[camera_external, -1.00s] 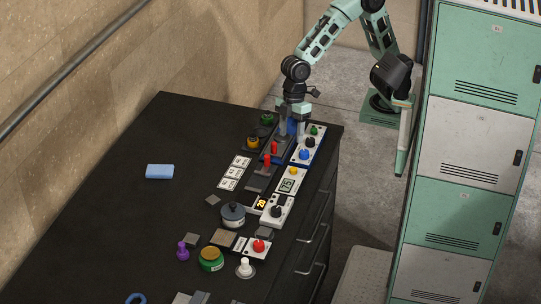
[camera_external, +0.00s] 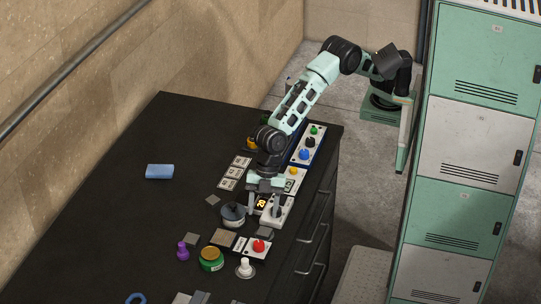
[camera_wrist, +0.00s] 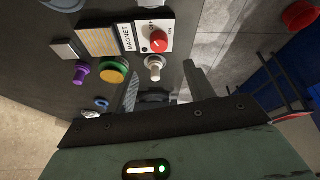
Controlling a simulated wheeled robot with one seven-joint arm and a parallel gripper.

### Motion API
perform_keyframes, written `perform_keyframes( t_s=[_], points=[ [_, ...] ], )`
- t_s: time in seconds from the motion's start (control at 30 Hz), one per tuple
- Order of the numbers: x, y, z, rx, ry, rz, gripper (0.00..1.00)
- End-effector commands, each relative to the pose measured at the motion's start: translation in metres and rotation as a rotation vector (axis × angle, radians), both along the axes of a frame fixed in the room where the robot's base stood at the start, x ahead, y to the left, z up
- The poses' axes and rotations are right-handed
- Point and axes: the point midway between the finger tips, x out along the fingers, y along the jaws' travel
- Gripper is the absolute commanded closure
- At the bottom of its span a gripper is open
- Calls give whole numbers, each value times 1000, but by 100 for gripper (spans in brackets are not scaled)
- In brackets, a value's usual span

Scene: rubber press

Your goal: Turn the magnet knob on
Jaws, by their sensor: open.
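The magnet knob (camera_wrist: 159,42) is a round red knob on a white panel (camera_wrist: 145,36) marked MAGNET, with small lettering beside the knob. In the external view, the red knob (camera_external: 259,246) sits on its panel near the right edge of the black bench. I cannot tell which way the knob is set. My gripper (camera_external: 263,207) is open and points down above the bench, over the white box with a black knob (camera_external: 276,211), apart from the magnet knob and on its far side. In the wrist view, its two fingers are spread with nothing held.
Close to the magnet panel are a white knob (camera_external: 245,266), a green-and-yellow button (camera_external: 211,259), a purple knob (camera_external: 183,251) and a dark round container (camera_external: 233,213). A panel with several coloured knobs (camera_external: 310,143) lies farther back. The bench's left side is mostly clear.

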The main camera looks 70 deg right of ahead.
Motion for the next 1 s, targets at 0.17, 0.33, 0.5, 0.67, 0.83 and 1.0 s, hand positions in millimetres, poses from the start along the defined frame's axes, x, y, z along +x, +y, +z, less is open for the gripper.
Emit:
perform_keyframes(
  t_s=[0.17,0.33,0.5,0.67,0.83,1.0],
  points=[
    [-1,14,-33,-3,0,0,47],
    [-2,27,-63,-2,1,-1,47],
    [-2,36,-84,0,0,-1,47],
    [-2,40,-95,0,-1,-1,47],
    [-2,41,-98,1,0,-1,47],
    [-2,41,-98,1,0,-1,47]
  ],
)
